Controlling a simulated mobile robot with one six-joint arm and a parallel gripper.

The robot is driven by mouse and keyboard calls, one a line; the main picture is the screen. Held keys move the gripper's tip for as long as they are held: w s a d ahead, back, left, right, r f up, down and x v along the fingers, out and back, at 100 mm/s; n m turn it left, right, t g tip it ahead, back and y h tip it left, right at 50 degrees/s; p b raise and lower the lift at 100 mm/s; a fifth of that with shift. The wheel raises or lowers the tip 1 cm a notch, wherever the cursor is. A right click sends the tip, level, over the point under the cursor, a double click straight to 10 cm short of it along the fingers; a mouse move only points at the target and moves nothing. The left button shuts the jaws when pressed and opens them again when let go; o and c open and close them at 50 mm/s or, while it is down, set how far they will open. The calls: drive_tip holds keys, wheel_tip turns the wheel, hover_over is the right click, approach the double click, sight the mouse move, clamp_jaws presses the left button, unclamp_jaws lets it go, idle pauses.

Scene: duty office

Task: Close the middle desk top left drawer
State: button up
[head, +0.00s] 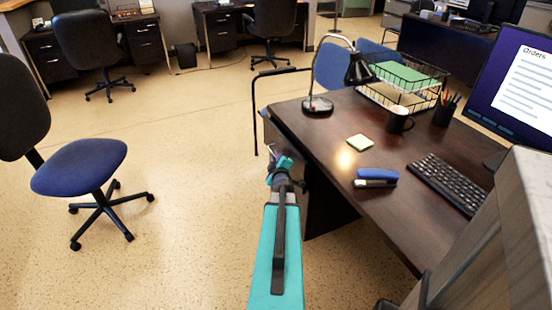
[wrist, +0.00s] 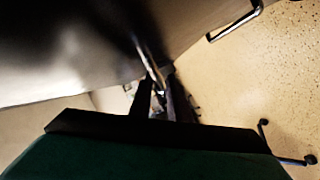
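The nearest desk (head: 330,125) has a dark wooden top and stands on the right in the head view. Its drawer fronts are turned away or hidden behind my arm, so I cannot tell how far the top left drawer is out. My gripper (head: 281,168) is at the desk's left side, below the top's edge. In the wrist view, a dark panel (wrist: 70,45) fills the upper left, close to my gripper (wrist: 160,98). A bar like a handle (wrist: 236,24) sticks out over the floor at the upper right. The finger gap is too dark to judge.
A blue office chair (head: 80,166) stands at left. Another blue chair (head: 330,66) is behind the desk. The floor between is clear.

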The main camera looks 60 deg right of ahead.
idle(0.3)
clamp_jaws()
drive_tip(key=shift+d, duration=0.1)
idle(1.2)
